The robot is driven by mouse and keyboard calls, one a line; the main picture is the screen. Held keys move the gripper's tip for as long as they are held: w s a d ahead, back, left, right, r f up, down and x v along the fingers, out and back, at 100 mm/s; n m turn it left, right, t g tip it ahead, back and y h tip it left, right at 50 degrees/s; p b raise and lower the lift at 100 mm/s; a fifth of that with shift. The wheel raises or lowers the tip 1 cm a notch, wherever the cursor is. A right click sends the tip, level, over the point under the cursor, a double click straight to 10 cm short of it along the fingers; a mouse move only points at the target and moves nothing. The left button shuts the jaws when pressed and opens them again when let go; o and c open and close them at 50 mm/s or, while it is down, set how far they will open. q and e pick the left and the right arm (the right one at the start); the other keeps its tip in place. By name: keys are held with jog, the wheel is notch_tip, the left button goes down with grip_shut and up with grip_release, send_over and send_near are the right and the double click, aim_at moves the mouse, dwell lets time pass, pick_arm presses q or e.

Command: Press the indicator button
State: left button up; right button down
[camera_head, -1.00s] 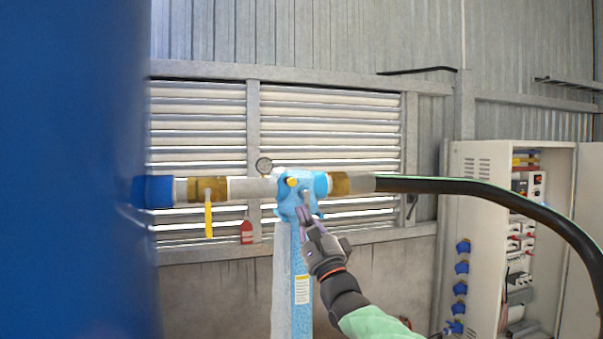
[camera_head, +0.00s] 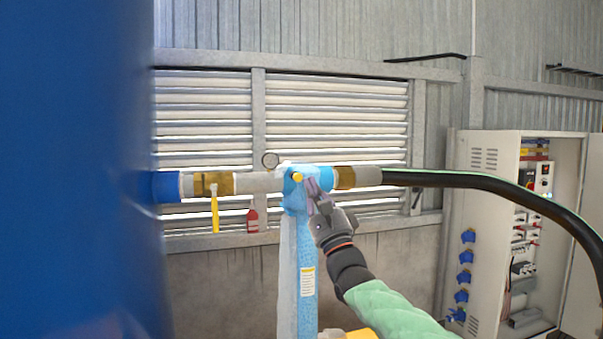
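A small yellow button-like knob (camera_head: 297,177) sits on the front of the light blue fitting (camera_head: 293,196) on top of a light blue post (camera_head: 307,255). I take it to be the indicator button. My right gripper (camera_head: 314,187) reaches up from the lower right, with its purple fingertips in front of the fitting, just right of the knob. It appears to hold nothing. The fingers look close together, but their opening is too small to tell. Contact with the knob cannot be made out. My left gripper is not in view.
A large blue tank (camera_head: 75,170) fills the left side. A pipe with a yellow-handled valve (camera_head: 214,205) joins the fitting from the left. A black hose (camera_head: 460,182) runs right, past an open electrical cabinet (camera_head: 495,225).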

aim_at(298, 178)
jog(key=w+a+p, duration=0.2)
jog(key=w+p, duration=0.3)
jog(key=w, duration=0.1)
jog(key=shift+w, duration=0.35)
jog(key=shift+w+a, duration=0.1)
dwell(1.3)
jog(key=shift+w+a+f, duration=0.1)
jog(key=shift+w+a, duration=0.1)
jog(key=shift+w, duration=0.2)
